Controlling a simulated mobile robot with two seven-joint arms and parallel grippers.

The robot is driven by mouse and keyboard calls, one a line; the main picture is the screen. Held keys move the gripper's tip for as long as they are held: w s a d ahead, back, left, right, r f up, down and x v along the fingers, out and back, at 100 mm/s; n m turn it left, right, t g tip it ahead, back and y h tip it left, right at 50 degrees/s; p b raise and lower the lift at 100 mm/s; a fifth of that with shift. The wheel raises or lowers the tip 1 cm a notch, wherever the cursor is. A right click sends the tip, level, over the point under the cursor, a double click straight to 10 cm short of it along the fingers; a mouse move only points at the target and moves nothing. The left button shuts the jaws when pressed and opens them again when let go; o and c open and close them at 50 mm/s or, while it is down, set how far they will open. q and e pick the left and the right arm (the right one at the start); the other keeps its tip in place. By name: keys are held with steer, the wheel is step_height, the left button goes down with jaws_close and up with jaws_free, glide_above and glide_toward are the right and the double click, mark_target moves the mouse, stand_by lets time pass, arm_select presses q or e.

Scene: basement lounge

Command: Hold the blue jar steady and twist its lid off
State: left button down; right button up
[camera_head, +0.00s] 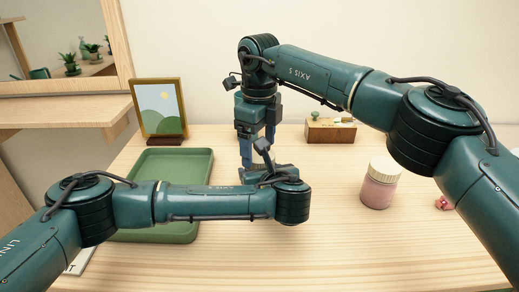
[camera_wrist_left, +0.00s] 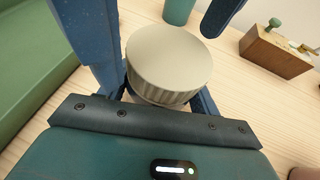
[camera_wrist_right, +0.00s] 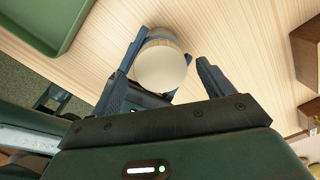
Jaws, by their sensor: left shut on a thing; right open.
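A cream, ribbed round lid (camera_wrist_left: 168,60) sits between the fingers of my left gripper in the left wrist view, and it also shows in the right wrist view (camera_wrist_right: 162,68). My left gripper (camera_head: 262,170) is shut around the jar below the lid, low over the table. My right gripper (camera_head: 257,152) points down from above, open, with its blue fingers on either side of the lid. I cannot tell whether they touch it.
A pink jar (camera_head: 379,188) with a cream lid stands right on the wooden table (camera_head: 340,250). A green tray (camera_head: 180,160) lies left. A framed picture (camera_head: 160,108) and a wooden box (camera_head: 330,132) stand at the back. A small pink item (camera_head: 443,203) lies far right.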

step_height(320, 180, up, 3)
steer(key=shift+s, duration=0.1)
steer(key=shift+c, duration=0.4)
steer(key=m, duration=0.2)
steer(key=r+m, duration=0.1)
steer(key=m, duration=0.1)
steer(key=r+m, duration=0.1)
steer(key=m, duration=0.1)
steer(key=shift+m, duration=0.4)
steer(key=m, duration=0.2)
steer(key=r+m, duration=0.1)
steer(key=m, duration=0.2)
steer(key=shift+f, duration=3.95)
